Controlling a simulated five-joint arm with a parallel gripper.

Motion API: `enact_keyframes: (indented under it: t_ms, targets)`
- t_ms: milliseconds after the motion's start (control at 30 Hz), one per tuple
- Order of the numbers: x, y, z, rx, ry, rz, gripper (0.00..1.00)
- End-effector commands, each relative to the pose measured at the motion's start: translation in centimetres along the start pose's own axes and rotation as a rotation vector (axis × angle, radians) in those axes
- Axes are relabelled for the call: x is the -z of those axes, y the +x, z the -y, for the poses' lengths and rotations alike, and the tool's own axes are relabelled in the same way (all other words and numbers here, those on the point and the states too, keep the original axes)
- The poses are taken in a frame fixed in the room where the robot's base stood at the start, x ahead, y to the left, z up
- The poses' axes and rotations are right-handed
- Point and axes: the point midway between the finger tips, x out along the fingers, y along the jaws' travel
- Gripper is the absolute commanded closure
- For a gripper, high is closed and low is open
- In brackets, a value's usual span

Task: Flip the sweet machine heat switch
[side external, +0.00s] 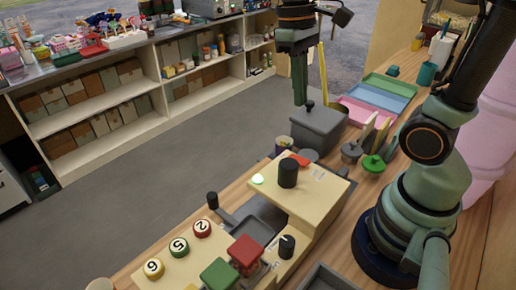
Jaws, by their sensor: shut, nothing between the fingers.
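The sweet machine (318,205) looks like the cream unit in the lower middle of the side view. A second black knob (287,245) with a white mark is on the lower front part. I cannot tell which control is the heat switch. My gripper (299,102) is shut and empty, pointing down beyond the machine, close to a grey lidded box; whether it touches the box is unclear.
The grey lidded box (318,132) stands behind the machine. Numbered round buttons (179,246), a red block (245,251) and a green block (219,274) are at the front.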

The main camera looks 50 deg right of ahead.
Motion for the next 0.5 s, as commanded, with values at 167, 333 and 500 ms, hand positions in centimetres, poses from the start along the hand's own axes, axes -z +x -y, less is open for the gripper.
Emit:
enact_keyframes:
  t_ms: [167, 333, 500]
  targets:
    - [0.0, 0.1, 0.0, 0.000, 0.000, 0.000, 1.00]
    - [0.0, 1.6, 0.0, 0.000, 0.000, 0.002, 1.00]
    - [-0.1, 4.7, 0.0, 0.000, 0.000, 0.005, 1.00]
